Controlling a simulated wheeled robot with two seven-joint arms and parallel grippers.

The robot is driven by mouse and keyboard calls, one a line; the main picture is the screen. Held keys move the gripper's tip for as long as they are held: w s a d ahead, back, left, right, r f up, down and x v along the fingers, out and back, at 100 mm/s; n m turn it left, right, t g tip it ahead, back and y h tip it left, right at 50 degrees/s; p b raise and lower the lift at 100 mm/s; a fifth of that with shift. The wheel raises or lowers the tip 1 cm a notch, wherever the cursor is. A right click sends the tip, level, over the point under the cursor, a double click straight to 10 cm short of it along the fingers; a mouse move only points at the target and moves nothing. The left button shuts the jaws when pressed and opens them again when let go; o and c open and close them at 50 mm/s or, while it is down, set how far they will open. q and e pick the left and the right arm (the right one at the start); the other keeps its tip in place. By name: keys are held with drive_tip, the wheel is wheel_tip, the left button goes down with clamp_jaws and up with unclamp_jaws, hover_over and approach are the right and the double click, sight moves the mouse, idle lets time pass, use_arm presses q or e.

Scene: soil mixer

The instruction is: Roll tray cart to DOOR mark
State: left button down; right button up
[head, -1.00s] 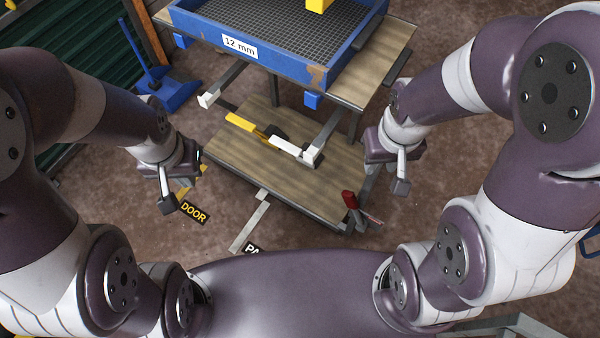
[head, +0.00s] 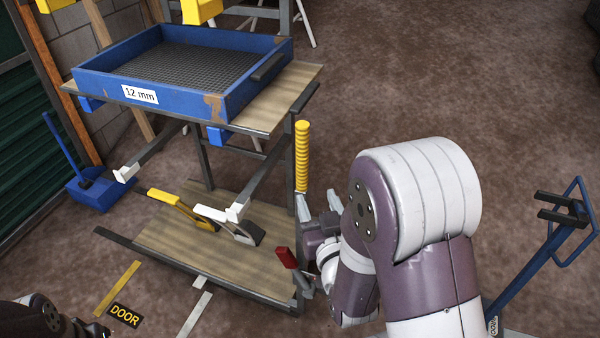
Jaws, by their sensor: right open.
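The tray cart has a wooden upper shelf (head: 262,115) and a wooden lower shelf (head: 190,235) on a dark metal frame. A yellow ribbed handle (head: 302,157) stands upright at its right side. A red-tipped lever (head: 287,258) sits at its lower right corner. The yellow DOOR mark (head: 125,315) lies on the floor left of the cart's front. My right gripper (head: 320,204) is open, close to the handle's lower end, with its fingers pointing up; contact cannot be told. Only a dark part of my left arm shows at the bottom left corner; its gripper is not seen.
A blue sieve tray (head: 140,95) labelled 12 mm rests on the cart. A yellow lever and a white-ended lever are on the lower shelf. A blue dustpan (head: 95,190) stands at the left wall. A blue frame (head: 560,235) is at right. Floor behind right is clear.

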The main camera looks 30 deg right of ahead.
sight(303, 162)
drive_tip(key=x, duration=0.8)
drive_tip(key=r+x, duration=0.1)
drive_tip(key=x, duration=0.4)
drive_tip(key=shift+w+r+b, duration=0.1)
drive_tip(key=shift+b, duration=0.2)
drive_tip(key=shift+a, duration=0.1)
clamp_jaws()
